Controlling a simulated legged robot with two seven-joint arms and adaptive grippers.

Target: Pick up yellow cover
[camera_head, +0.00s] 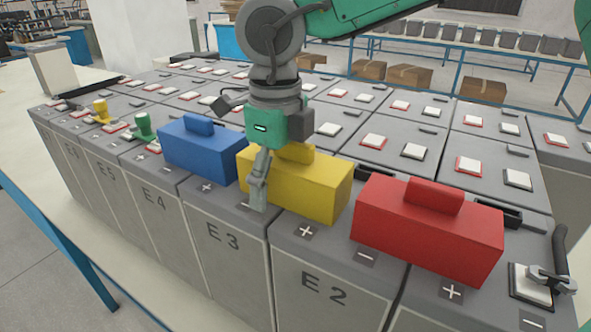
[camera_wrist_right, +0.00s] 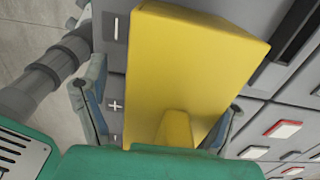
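The yellow cover (camera_head: 305,187) is a box with a raised handle, sitting on the battery row near the labels E3 and E2. It fills the middle of the right wrist view (camera_wrist_right: 190,62). My right gripper (camera_head: 275,168) points down over its left part. One finger hangs in front of the cover's near face; the other is hidden behind it in the head view. In the right wrist view the open fingers (camera_wrist_right: 160,105) stand on both sides of the cover, with a visible gap at the left finger. My left gripper is not in view.
A blue cover (camera_head: 200,150) sits close on the left and a red cover (camera_head: 425,232) close on the right. Smaller green (camera_head: 143,127) and yellow (camera_head: 101,112) caps stand farther left. A black cable with a clamp (camera_head: 550,280) is at the right end. Boxes lie on shelves behind.

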